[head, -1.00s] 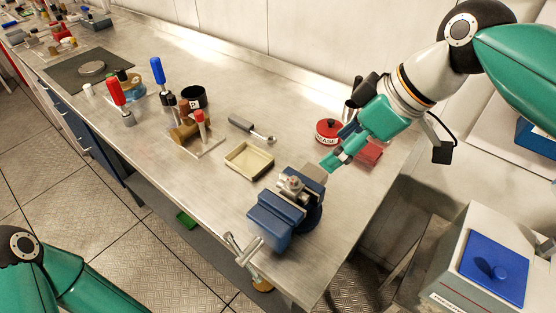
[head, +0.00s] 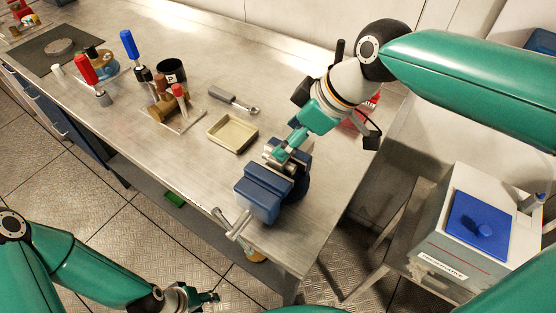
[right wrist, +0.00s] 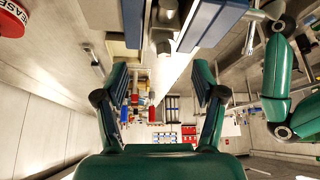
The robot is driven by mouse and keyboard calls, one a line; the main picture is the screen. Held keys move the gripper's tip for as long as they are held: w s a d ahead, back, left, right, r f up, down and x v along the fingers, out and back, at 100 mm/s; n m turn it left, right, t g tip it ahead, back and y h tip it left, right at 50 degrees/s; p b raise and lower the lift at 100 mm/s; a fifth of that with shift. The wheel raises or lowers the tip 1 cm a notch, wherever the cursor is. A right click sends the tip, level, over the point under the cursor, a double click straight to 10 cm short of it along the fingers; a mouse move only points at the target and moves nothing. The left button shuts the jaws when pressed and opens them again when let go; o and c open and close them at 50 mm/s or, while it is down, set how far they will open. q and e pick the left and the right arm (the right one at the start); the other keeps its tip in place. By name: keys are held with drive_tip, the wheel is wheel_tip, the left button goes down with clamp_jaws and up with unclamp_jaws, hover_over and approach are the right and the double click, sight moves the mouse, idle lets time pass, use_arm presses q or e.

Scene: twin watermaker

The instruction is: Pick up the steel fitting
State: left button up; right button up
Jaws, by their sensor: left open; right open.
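The steel fitting (right wrist: 164,28) shows in the right wrist view as a small grey cylinder at the top, between the blue parts of the bench vise (right wrist: 212,22). In the head view the vise (head: 262,192) stands at the bench's front right, and my right gripper (head: 281,155) is over its top, hiding most of the fitting. In the right wrist view my right gripper (right wrist: 160,82) has its fingers wide apart with nothing between them. My left gripper (head: 208,298) is at the bottom of the head view, open and away from the bench, over the floor.
A shallow cream tray (head: 232,134) and a grey-handled tool (head: 234,99) lie left of the vise. A stand with brown and red-topped parts (head: 172,112) is farther left. A white box with a blue lid (head: 480,227) stands at right. The bench front between stand and vise is clear.

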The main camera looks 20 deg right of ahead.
sight(279, 162)
drive_tip(key=x, duration=0.3)
drive_tip(key=shift+s+a+f, duration=0.1)
drive_tip(key=shift+s+f, duration=0.05)
drive_tip(key=shift+f, duration=0.25)
drive_tip(key=shift+w+a+f, duration=0.2)
drive_tip(key=shift+w+f, duration=0.05)
drive_tip(key=shift+f, duration=0.3)
drive_tip(key=shift+s+r, duration=0.1)
clamp_jaws()
